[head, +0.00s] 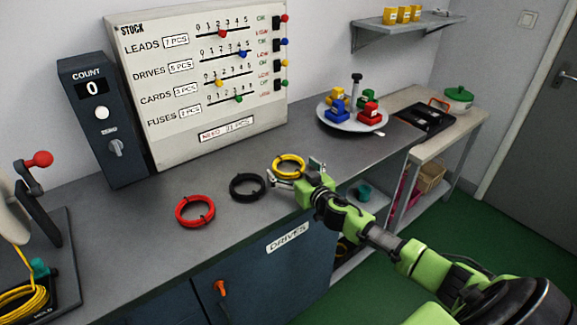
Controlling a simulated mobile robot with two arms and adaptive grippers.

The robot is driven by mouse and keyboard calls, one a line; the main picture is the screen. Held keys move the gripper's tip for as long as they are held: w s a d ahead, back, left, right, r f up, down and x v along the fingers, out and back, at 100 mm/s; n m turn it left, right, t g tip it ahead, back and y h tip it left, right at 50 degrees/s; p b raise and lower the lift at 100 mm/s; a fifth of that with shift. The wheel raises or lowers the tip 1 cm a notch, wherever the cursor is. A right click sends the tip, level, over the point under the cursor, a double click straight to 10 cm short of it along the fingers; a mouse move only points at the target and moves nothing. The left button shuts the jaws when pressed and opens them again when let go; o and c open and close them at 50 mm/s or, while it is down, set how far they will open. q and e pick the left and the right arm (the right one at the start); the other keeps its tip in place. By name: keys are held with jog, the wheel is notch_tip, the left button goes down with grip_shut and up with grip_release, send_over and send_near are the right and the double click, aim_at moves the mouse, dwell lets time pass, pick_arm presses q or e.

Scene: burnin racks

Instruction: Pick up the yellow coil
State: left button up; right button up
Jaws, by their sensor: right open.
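The yellow coil (277,162) lies on the grey bench top, at the right end of a row of coils. My right gripper (277,176) comes in from the right and is at the near side of this coil, with its fingers open. Its fingers overlap the coil's near edge in the picture; I cannot tell whether they touch it. The near part of the coil is partly hidden by the gripper. My left gripper is not in view.
A black coil (233,191) lies just left of the gripper, and a red coil (179,214) lies further left. More yellow cable (40,298) sits on a stand at lower left. The stock board (150,85) and count box (122,160) stand behind. A round tray (323,118) holds coloured blocks.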

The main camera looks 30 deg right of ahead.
jog(key=c, duration=1.3)
jog(key=shift+o, duration=0.2)
jog(key=shift+r, duration=0.15)
